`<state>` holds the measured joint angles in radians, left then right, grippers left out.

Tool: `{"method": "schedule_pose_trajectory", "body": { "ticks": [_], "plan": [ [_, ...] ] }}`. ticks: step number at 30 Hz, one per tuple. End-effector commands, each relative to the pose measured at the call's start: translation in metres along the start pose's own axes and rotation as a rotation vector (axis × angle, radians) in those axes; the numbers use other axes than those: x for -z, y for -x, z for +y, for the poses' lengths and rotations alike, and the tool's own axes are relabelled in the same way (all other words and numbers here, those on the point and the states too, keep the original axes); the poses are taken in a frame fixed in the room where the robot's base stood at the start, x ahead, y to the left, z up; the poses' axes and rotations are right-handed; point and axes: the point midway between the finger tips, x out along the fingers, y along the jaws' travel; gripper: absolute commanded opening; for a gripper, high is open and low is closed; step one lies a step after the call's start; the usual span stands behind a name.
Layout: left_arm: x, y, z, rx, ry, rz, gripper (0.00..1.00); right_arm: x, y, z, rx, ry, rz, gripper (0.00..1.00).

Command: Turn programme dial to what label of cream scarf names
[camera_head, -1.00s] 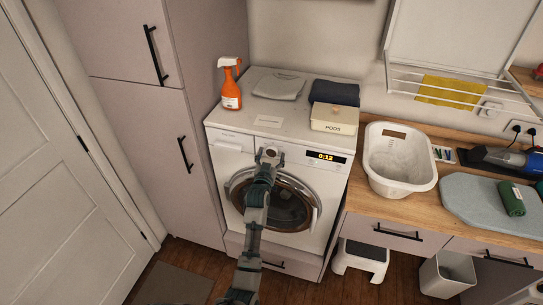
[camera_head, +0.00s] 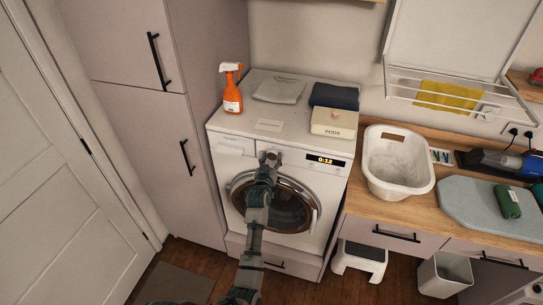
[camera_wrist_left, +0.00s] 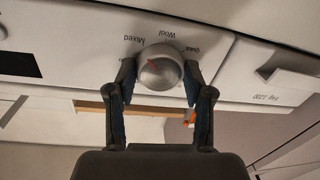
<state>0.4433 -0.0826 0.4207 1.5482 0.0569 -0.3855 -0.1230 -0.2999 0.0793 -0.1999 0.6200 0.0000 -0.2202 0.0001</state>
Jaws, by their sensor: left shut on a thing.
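The programme dial (camera_wrist_left: 160,68) is a round silver knob on the washing machine (camera_head: 230,160) front. My left gripper (camera_head: 270,158) is shut on the dial, with one finger on each side in the left wrist view (camera_wrist_left: 160,84). A red mark shows on the knob's face, left of its middle. Printed words around the knob include "Wool" and "Mixed"; another word is partly hidden. I cannot make out a cream scarf for certain; a pale grey folded cloth (camera_head: 279,90) lies on the machine, with no readable label. My right gripper is not in view.
The display (camera_head: 326,160) reads 0:12. On the machine top stand an orange spray bottle (camera_head: 231,88), a dark folded cloth (camera_head: 334,95), a pods box (camera_head: 334,122) and a small card (camera_head: 269,125). A white basket (camera_head: 372,178) and a green roll (camera_head: 508,202) are on the right counter.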

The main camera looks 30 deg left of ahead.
Motion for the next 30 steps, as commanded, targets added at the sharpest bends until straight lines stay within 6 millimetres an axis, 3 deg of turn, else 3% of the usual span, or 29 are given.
{"method": "schedule_pose_trajectory", "body": {
  "ticks": [9,10,12,23,26,30],
  "plan": [
    [0.0,0.0,0.0,0.0,0.023,0.001,0.17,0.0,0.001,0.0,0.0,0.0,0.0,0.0],
    [0.0,0.0,0.0,0.0,0.023,0.001,0.59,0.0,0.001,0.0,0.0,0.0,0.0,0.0],
    [0.0,0.0,0.0,0.0,0.023,0.001,0.77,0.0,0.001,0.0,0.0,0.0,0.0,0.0],
    [0.0,0.003,0.0,0.0,0.022,0.0,0.77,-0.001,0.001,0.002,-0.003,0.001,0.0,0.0],
    [-0.001,0.013,0.0,0.0,0.021,0.001,0.77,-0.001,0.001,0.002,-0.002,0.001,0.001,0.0],
    [-0.001,0.042,-0.001,0.0,0.021,0.0,0.77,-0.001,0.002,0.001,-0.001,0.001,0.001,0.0]
  ]
}}
